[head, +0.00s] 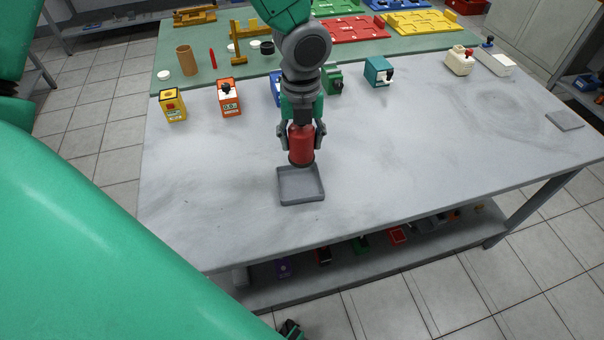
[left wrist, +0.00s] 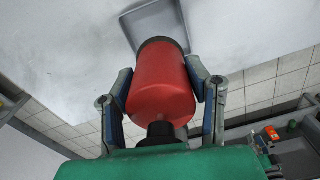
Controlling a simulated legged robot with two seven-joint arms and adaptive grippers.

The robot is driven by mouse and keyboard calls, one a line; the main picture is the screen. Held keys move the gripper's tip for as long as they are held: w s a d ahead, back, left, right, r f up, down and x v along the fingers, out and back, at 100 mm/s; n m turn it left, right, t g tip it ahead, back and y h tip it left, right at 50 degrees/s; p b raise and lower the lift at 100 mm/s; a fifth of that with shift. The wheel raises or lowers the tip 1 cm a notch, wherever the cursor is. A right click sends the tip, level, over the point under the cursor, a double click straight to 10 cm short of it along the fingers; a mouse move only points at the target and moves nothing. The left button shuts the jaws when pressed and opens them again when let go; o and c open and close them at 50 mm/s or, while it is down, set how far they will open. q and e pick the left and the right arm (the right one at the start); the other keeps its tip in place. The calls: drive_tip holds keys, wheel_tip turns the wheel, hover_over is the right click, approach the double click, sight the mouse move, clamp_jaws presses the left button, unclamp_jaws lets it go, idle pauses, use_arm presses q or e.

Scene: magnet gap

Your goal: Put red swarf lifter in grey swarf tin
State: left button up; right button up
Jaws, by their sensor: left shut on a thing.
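The red swarf lifter (head: 301,143) is a red cylinder with a dark band at its lower end. My left gripper (head: 301,130) is shut on it, with a finger on each side, and holds it roughly upright. The grey swarf tin (head: 313,199) is a shallow square tray on the grey bench. In the head view the lifter's lower end overlaps the tin's far rim; I cannot tell the height between them. In the left wrist view the lifter (left wrist: 160,85) fills the middle between the fingers, and part of the tin (left wrist: 140,13) shows beyond its dark end.
The grey bench (head: 420,160) is clear around the tin. Behind stand a yellow box (head: 172,106), an orange-red box (head: 229,98), a green block (head: 333,80) and a teal box (head: 378,72). A green mat (head: 210,58) with coloured trays lies further back.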

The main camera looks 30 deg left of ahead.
use_arm(q)
drive_tip(key=f, duration=0.4)
drive_tip(key=a+f+b, duration=0.1)
drive_tip(key=f, duration=0.1)
drive_tip(key=shift+f, duration=0.2)
drive_tip(key=shift+d+f, duration=0.2)
drive_tip(key=shift+f, duration=0.7)
drive_tip(key=shift+d+f, duration=0.15)
drive_tip(key=shift+f, duration=0.75)
use_arm(e)
drive_tip(key=shift+a+f, duration=0.15)
drive_tip(key=shift+f, duration=0.6)
use_arm(q)
drive_tip(key=shift+a, duration=0.1)
drive_tip(key=shift+f, duration=0.1)
drive_tip(key=o, duration=1.4)
use_arm(e)
drive_tip(key=shift+a, duration=0.1)
use_arm(q)
drive_tip(key=shift+r, duration=0.45)
wheel_tip(320, 180, up, 11)
drive_tip(key=shift+r+p, duration=0.2)
drive_tip(key=shift+p, duration=0.5)
use_arm(e)
wheel_tip(320, 180, up, 2)
